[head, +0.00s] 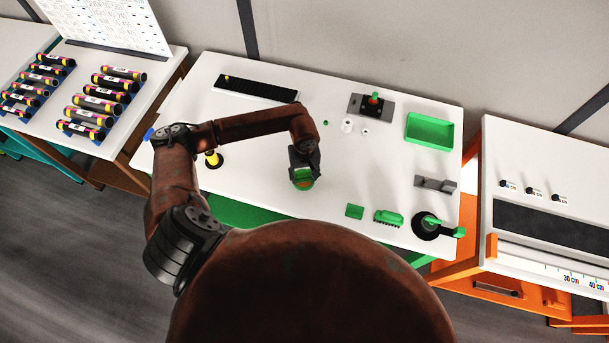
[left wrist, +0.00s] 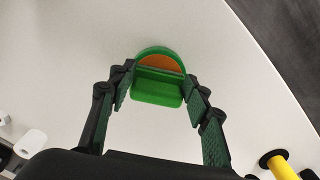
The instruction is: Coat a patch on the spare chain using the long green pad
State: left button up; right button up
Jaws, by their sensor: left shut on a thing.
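My left gripper (head: 303,174) points down over the middle of the white table. In the left wrist view its two fingers (left wrist: 160,95) are closed on the sides of a green pad (left wrist: 157,90). Right beyond the pad is a round green dish (left wrist: 159,50) with an orange filling (left wrist: 162,64); I cannot tell whether the pad touches the filling. In the head view the dish (head: 304,186) is partly hidden by the gripper. A long black chain-like strip (head: 255,88) lies at the table's back left. My right gripper is not in view.
A yellow post (head: 212,158) on a black base stands left of the gripper. A green block (head: 355,211), a green brush (head: 388,217) and a black round fixture (head: 425,227) stand at the front right. A green tray (head: 430,131) is at the back right.

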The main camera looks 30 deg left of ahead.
aim_at(304, 179)
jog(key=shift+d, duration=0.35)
pick_arm(q)
jog(key=shift+f+b, duration=0.15)
jog(key=shift+b, duration=0.2)
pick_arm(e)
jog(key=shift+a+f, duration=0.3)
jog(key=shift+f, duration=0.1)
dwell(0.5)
pick_arm(q)
jog(key=shift+s, duration=0.1)
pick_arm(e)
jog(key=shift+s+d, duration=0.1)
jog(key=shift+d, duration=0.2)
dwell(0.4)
pick_arm(q)
jog(key=shift+r+p, duration=0.5)
jog(key=shift+r, duration=1.3)
jog(key=shift+r+p, duration=0.55)
jog(key=shift+r, duration=1.25)
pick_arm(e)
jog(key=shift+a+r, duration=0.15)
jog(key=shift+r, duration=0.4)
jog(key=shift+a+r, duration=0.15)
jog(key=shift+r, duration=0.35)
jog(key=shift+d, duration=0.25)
